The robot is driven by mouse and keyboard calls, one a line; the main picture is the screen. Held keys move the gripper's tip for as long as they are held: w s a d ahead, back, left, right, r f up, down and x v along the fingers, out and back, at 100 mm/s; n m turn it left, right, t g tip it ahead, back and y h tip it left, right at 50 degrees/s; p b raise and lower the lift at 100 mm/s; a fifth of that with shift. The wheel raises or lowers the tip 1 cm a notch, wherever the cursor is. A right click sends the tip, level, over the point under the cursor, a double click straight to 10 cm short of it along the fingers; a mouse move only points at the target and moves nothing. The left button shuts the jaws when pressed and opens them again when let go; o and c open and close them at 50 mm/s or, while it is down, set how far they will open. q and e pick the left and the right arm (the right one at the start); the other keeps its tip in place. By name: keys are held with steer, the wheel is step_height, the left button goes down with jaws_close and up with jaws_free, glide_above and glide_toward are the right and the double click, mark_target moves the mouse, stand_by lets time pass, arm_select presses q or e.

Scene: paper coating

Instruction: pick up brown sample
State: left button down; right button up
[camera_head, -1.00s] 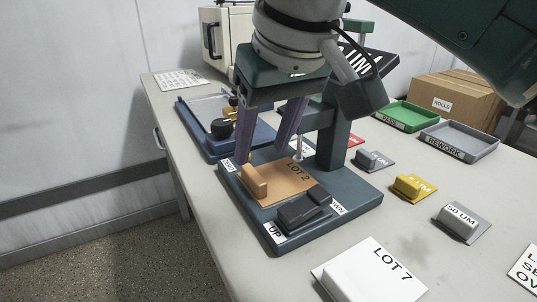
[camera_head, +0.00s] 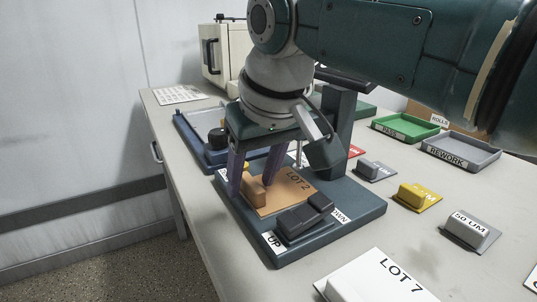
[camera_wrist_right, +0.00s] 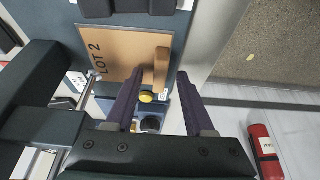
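The brown sample is a flat tan sheet marked LOT 2 (camera_head: 288,190) with a raised tan block handle (camera_head: 254,189). It lies on the dark teal base of a stand (camera_head: 345,212). My right gripper (camera_head: 250,186) is low over the handle, its two purple fingers apart, one on each side of it. In the right wrist view the sheet (camera_wrist_right: 118,58) and handle (camera_wrist_right: 162,66) show, the handle appearing between the open fingertips (camera_wrist_right: 160,74). Whether a finger touches it I cannot tell. My left gripper is not in view.
A dark block control (camera_head: 305,216) with UP and DOWN labels sits on the base's front. The stand's column (camera_head: 340,115) rises close behind the gripper. Gauge blocks, including a yellow one (camera_head: 417,195), green (camera_head: 405,127) and grey trays (camera_head: 462,150), and a white LOT 7 sheet (camera_head: 385,280) lie to the right.

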jaws_close()
stand_by(0.3)
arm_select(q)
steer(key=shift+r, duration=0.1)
arm_select(e)
steer(key=shift+r, duration=0.1)
